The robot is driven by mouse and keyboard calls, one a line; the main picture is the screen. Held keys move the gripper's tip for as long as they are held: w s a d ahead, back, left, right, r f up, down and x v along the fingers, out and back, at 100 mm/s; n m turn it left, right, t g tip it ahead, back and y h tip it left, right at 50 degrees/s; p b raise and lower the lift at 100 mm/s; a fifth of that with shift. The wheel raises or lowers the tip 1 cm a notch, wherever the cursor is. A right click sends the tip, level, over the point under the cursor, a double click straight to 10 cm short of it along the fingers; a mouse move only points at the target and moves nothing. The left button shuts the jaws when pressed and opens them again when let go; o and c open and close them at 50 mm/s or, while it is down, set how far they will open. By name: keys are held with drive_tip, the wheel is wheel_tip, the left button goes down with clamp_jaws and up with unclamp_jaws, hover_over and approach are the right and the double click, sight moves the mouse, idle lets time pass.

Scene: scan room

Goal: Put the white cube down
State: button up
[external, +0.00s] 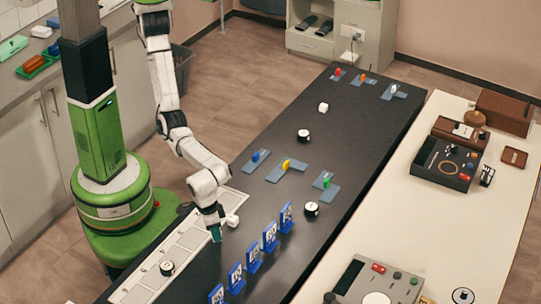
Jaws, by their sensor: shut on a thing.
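My gripper (222,226) is low over the left edge of the dark table, by the pale sectioned strip. It is shut on a small white cube (232,219), seen at its right side. A dark green piece shows just below the gripper; I cannot tell what it is. Whether the cube touches the surface below is unclear. Another white cube (323,107) sits apart on the dark table (345,150), farther back.
A pale sectioned strip (190,238) runs along the table's left edge, with a black-and-white round piece (167,268) on it. Several blue upright cards (270,237) stand right of my gripper. Blue-grey holders (287,170) with coloured pieces lie farther back. A cream counter (400,210) is at the right.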

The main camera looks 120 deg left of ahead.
drive_tip(key=shift+f, duration=0.55)
drive_tip(key=shift+f, duration=0.2)
drive_tip(key=o, duration=1)
drive_tip(key=shift+r, duration=0.1)
drive_tip(key=r, duration=0.4)
drive_tip(key=s+d+r, duration=0.1)
drive_tip(key=r, duration=0.7)
drive_tip(key=shift+s+d, duration=0.15)
